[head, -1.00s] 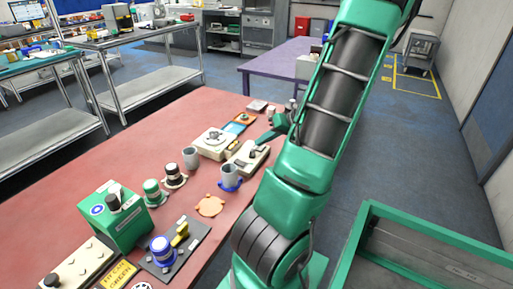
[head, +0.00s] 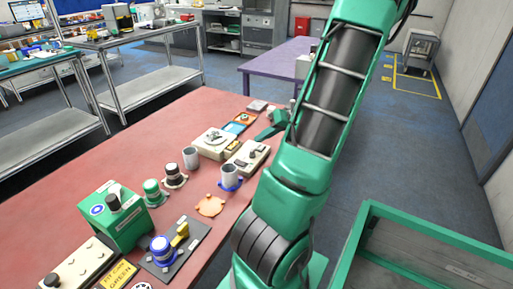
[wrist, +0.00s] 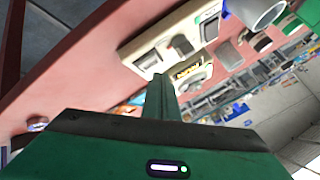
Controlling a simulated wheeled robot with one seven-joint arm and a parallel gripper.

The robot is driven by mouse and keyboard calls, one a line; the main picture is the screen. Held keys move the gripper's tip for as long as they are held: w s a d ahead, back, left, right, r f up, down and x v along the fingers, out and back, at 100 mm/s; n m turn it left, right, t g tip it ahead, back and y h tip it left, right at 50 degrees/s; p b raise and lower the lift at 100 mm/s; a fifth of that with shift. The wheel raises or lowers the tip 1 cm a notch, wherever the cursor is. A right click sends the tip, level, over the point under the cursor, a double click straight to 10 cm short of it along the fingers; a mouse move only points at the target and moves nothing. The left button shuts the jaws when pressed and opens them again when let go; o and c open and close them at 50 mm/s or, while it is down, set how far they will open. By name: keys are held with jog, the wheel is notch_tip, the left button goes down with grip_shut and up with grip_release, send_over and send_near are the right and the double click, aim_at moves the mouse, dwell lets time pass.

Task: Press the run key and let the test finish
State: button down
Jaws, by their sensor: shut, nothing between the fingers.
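My gripper (head: 262,136) is shut and empty, its narrow green fingers together above the far end of a cream device (head: 247,156) with dark keys. In the wrist view the closed fingertips (wrist: 158,80) point toward this cream device (wrist: 163,33). It carries a raised dark key (wrist: 181,45), a grey pad (wrist: 150,61) and a pale slot. The fingertips appear apart from the dark key. I cannot tell which key is the run key.
Another cream device (head: 212,143) stands just behind on the red table (head: 100,215). A grey cup in a blue ring (head: 230,176) and another grey cup (head: 191,158) stand nearby. A green box (head: 115,222) and switches crowd the near side.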

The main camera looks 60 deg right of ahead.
aim_at(262, 147)
jog(key=shift+r, duration=2.5)
jog(key=a+g, duration=0.1)
jog(key=a, duration=0.1)
jog(key=w+a+g, duration=0.1)
jog(key=a, duration=0.1)
jog(key=w+a+f+g, duration=0.1)
jog(key=a, duration=0.2)
jog(key=shift+a+n, duration=0.1)
jog(key=shift+n, duration=0.3)
jog(key=s+a+r+g, duration=0.2)
jog(key=s+a, duration=0.4)
jog(key=a, duration=0.4)
jog(key=s+a+r+g+h, duration=0.1)
jog(key=s+a+r+g, duration=0.2)
jog(key=a, duration=0.7)
jog(key=shift+s+g+h, duration=0.3)
jog(key=shift+s+g, duration=0.2)
jog(key=shift+s, duration=0.85)
jog(key=shift+a+r, duration=0.1)
